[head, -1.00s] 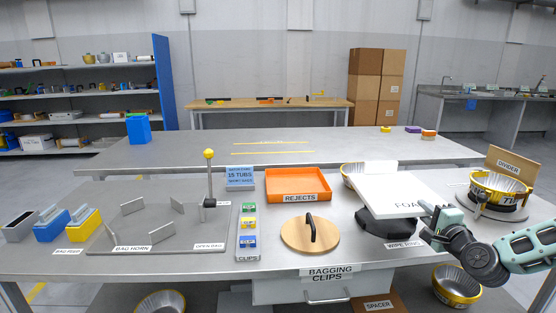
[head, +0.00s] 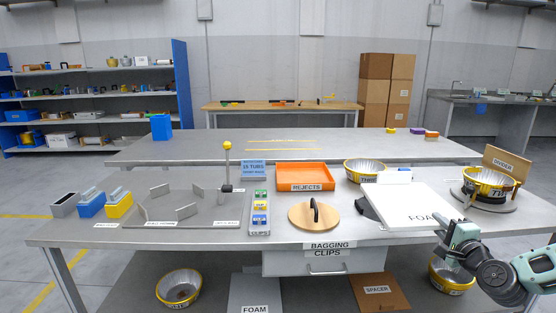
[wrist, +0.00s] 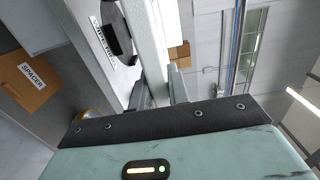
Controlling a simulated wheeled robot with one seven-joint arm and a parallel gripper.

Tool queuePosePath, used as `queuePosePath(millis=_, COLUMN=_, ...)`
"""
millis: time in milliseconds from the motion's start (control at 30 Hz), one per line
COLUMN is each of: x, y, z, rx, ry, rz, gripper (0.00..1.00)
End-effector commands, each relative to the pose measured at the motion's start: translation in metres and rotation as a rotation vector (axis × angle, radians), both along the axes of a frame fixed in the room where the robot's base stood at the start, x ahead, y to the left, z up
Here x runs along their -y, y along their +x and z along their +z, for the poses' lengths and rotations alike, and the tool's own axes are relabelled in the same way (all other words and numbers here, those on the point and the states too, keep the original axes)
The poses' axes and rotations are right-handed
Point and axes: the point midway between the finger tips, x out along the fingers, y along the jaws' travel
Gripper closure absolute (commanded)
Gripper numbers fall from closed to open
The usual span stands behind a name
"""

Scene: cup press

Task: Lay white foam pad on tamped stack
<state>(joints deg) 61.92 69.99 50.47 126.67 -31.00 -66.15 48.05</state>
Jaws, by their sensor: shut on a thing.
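The white foam pad (head: 405,208), lettered FOA with the rest covered, is tilted above the table's right part. My gripper (head: 447,236) is shut on its near right corner; the wrist view shows the pad's pale edge (wrist: 152,50) between my fingers (wrist: 155,98). A silver tub with a yellow band (head: 490,182) sits on a round grey base at the right, behind the pad. A second such tub (head: 366,171) stands just behind the pad. I cannot see a stack inside either tub.
A dark wipe ring (head: 365,207) is partly hidden under the pad. A wooden disc with a black handle (head: 314,215) and an orange REJECTS tray (head: 305,177) stand left of it. A DIVIDER board (head: 503,162) stands behind the right tub.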

Motion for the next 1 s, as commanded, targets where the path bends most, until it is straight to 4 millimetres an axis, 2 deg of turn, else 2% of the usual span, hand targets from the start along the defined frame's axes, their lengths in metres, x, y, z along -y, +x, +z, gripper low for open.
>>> queuePosePath(millis=267, x=-0.007, y=-0.019, z=-0.022, rx=-0.001, ry=-0.008, rz=-0.005, gripper=1.00)
queuePosePath(millis=467, x=-0.017, y=-0.041, z=-0.044, rx=-0.002, ry=-0.015, rz=-0.011, gripper=1.00)
queuePosePath(millis=567, x=-0.027, y=-0.059, z=-0.057, rx=-0.003, ry=-0.016, rz=-0.016, gripper=1.00)
queuePosePath(millis=800, x=-0.068, y=-0.121, z=-0.086, rx=-0.002, ry=-0.008, rz=-0.036, gripper=1.00)
queuePosePath(millis=1000, x=-0.094, y=-0.160, z=-0.094, rx=-0.002, ry=0.003, rz=-0.055, gripper=1.00)
